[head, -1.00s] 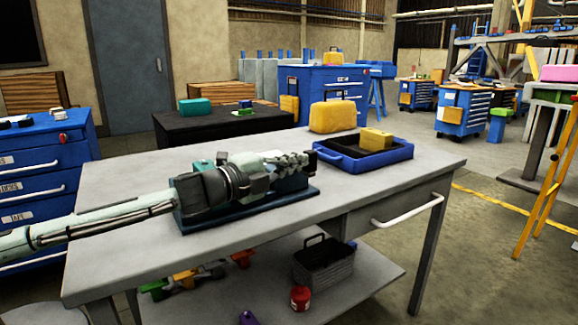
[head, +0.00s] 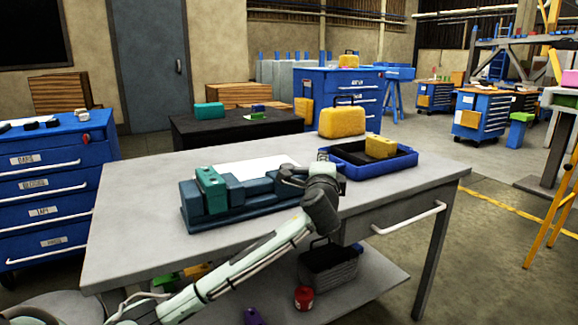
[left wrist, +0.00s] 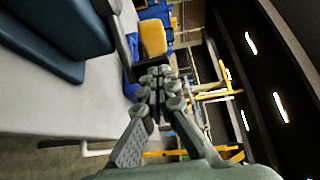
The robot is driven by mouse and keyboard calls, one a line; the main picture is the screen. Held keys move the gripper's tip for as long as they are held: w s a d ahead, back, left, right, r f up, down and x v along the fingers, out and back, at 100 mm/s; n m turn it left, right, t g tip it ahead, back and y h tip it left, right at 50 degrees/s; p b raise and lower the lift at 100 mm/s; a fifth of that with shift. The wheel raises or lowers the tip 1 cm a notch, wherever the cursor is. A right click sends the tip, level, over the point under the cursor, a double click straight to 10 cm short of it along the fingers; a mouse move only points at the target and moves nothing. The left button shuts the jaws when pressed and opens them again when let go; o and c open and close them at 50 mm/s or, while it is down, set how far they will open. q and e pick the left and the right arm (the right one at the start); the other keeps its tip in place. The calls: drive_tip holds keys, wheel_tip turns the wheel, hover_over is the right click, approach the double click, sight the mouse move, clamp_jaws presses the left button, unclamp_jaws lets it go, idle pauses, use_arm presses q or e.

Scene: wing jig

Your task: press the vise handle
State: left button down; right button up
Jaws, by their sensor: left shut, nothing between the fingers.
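The vise (head: 230,196), teal and dark blue, lies along the middle of the table and also shows at the upper left of the left wrist view (left wrist: 60,35). A small dark block (head: 322,155) shows at its right end, just beyond my gripper. It may be part of the handle, but I cannot make out the handle clearly. My left gripper (head: 318,167) is shut and empty at the vise's right end, pointing away over the table. Its fingertips (left wrist: 158,75) are close to a dark part; contact cannot be told. My right gripper is not in view.
A blue tray (head: 398,168) with a yellow block (head: 380,146) sits just right of my gripper. A yellow case (head: 342,121) stands behind it.

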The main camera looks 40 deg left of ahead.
use_arm(q)
drive_tip(key=w+n+g+y, duration=0.2)
drive_tip(key=y, duration=0.1)
drive_tip(key=w+n+g+y, duration=0.1)
drive_tip(key=n+y, duration=0.1)
drive_tip(key=shift+w+a+g, duration=0.3)
drive_tip(key=shift+a+g, duration=0.05)
drive_tip(key=shift+g, duration=0.05)
drive_tip(key=shift+w+a, duration=0.2)
drive_tip(key=shift+w+a+b, duration=0.2)
drive_tip(key=shift+w+b, duration=0.1)
drive_tip(key=shift+w, duration=0.1)
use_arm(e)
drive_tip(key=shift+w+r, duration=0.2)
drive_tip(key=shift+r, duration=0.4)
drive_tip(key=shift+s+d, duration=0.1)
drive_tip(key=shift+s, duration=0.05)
